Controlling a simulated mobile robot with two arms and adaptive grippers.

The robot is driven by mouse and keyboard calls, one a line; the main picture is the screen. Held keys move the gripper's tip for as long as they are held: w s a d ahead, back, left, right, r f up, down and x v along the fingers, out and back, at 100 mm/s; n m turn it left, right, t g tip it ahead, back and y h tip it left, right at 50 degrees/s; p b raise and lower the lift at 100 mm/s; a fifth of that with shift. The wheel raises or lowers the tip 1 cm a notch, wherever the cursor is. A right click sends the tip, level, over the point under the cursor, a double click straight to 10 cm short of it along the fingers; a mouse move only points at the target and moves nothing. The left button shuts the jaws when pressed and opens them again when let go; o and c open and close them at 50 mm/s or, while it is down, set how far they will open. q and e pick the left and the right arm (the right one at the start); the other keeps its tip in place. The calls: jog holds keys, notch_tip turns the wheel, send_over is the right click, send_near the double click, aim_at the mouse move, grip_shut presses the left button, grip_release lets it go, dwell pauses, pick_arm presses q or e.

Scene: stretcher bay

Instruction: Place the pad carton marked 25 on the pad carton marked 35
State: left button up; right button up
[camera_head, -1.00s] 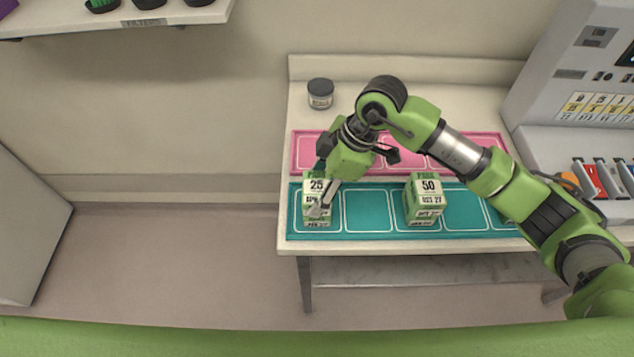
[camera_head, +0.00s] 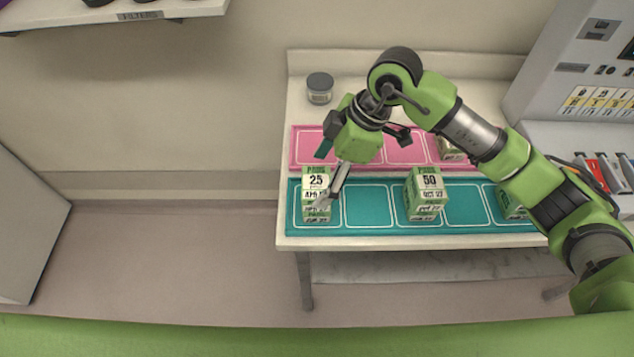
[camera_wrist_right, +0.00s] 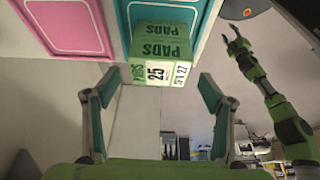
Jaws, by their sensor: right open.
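The pad carton marked 25 (camera_head: 316,181) is green and white and stands in the leftmost cell of the teal mat. My right gripper (camera_head: 324,178) is open at this carton, its near finger overlapping the carton's right side in the head view. In the right wrist view the carton (camera_wrist_right: 160,58) lies between and just beyond the spread fingers, with a gap on each side. No carton reading 35 is legible. Two cartons are partly hidden by my right arm: one on the teal mat (camera_head: 511,204) and one on the pink mat (camera_head: 450,150). My left gripper (camera_wrist_right: 234,42) shows small in the wrist view.
A carton marked 50 (camera_head: 425,184) stands mid-mat on the teal mat (camera_head: 370,209). The pink mat (camera_head: 308,147) lies behind it. A grey-lidded jar (camera_head: 320,89) stands at the back left. A machine (camera_head: 590,70) fills the right. Teal cells beside carton 50 are empty.

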jog(key=b+v, duration=0.2)
jog(key=v, duration=0.6)
jog(key=shift+r, duration=0.3)
